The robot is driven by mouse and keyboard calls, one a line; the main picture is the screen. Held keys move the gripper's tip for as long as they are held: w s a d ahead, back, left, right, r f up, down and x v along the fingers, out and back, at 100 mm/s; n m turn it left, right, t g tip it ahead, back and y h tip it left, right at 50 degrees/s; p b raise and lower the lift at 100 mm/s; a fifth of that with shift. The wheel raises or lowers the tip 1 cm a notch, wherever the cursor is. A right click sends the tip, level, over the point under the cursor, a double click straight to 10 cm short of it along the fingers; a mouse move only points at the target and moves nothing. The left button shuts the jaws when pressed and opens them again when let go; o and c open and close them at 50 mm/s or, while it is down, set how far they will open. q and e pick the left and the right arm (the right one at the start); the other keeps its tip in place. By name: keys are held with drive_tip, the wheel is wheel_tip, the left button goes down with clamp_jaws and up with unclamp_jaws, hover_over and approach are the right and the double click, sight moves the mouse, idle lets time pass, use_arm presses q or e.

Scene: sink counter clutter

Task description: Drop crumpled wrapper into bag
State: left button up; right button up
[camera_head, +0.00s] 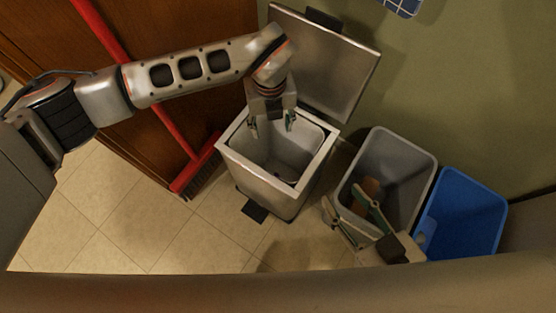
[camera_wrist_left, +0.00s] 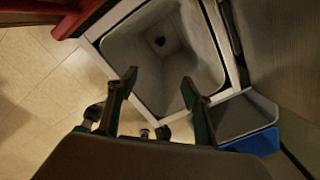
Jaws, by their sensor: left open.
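My left gripper (camera_head: 272,128) is open and empty above the mouth of a metal pedal bin (camera_head: 258,180) with its lid up. In the left wrist view the open fingers (camera_wrist_left: 158,78) point down into the bin's grey lining (camera_wrist_left: 188,40). A small dark spot (camera_wrist_left: 160,41) shows at the bottom of the bin; I cannot tell whether it is the crumpled wrapper. No separate bag is clearly visible. My right gripper (camera_head: 343,198) is at the lower right, its fingers apart, over the near left side of a grey bin.
The open grey bin (camera_head: 414,165) holds a brown item (camera_head: 370,187), and a blue bin (camera_head: 466,208) stands to its right. A red broom (camera_head: 170,135) leans left of the metal bin. The raised lid (camera_head: 322,62) is behind my left gripper. Tiled floor (camera_head: 130,220) is clear at left.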

use_arm(q)
drive_tip(key=s+a+r+m+p, duration=0.1)
drive_tip(key=a+r+m+p, duration=0.5)
drive_tip(key=r+m, duration=0.3)
drive_tip(key=s+a+r+m+p, duration=0.1)
drive_tip(key=a+r+m+p, duration=0.5)
drive_tip(key=r, duration=1.1)
drive_tip(key=shift+s+a+r+m, duration=0.3)
drive_tip(key=shift+a+m, duration=0.65)
drive_tip(key=shift+m, duration=1.35)
use_arm(e)
drive_tip(key=w+r+t, duration=0.2)
drive_tip(key=w+r, duration=0.1)
drive_tip(key=r, duration=1)
drive_tip(key=w+r+n+t+y, duration=0.1)
drive_tip(key=w+r+t, duration=0.1)
drive_tip(key=r, duration=1)
drive_tip(key=shift+w+r+t, duration=0.3)
drive_tip(key=shift+w+r, duration=0.05)
drive_tip(key=shift+w, duration=0.25)
use_arm(q)
drive_tip(key=shift+w, duration=0.1)
